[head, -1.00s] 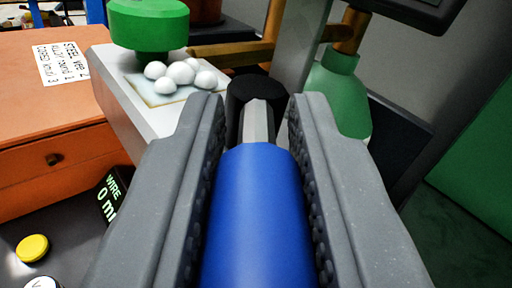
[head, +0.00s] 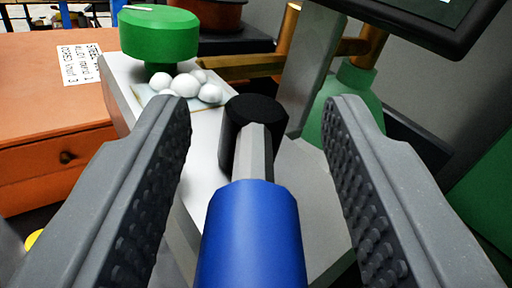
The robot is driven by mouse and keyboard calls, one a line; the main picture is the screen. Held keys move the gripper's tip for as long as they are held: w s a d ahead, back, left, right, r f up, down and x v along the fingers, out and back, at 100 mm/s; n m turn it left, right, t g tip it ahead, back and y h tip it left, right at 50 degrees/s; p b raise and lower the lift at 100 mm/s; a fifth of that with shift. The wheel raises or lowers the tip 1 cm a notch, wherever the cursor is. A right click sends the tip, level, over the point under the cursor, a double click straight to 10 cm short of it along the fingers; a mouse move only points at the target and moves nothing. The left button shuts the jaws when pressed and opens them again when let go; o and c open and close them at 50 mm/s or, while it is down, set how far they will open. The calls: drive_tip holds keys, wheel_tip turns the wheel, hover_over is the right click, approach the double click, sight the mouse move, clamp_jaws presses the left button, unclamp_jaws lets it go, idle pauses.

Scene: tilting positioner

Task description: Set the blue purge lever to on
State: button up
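The blue purge lever (head: 252,235) has a blue grip on a grey metal shaft that runs to a black round pivot (head: 250,115) on a light grey housing. It points toward the camera at the bottom centre of the head view. My gripper (head: 258,125) is open, with one ribbed finger on each side of the lever. A clear gap shows between each finger and the blue grip. The near end of the grip is cut off by the picture's lower edge.
A green knob (head: 160,35) and several white balls (head: 190,85) sit on the housing behind the left finger. A green bottle-shaped part (head: 345,110) and brass pipe stand at right. An orange cabinet (head: 50,130) is at left; a dark screen (head: 415,20) overhangs top right.

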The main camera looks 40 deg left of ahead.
drive_tip(key=shift+s+d+f, duration=0.1)
drive_tip(key=shift+d+f, duration=0.05)
drive_tip(key=shift+s+d, duration=0.3)
drive_tip(key=shift+d, duration=0.2)
drive_tip(key=b+v, duration=0.2)
drive_tip(key=v, duration=1)
drive_tip(key=shift+s+d, duration=0.2)
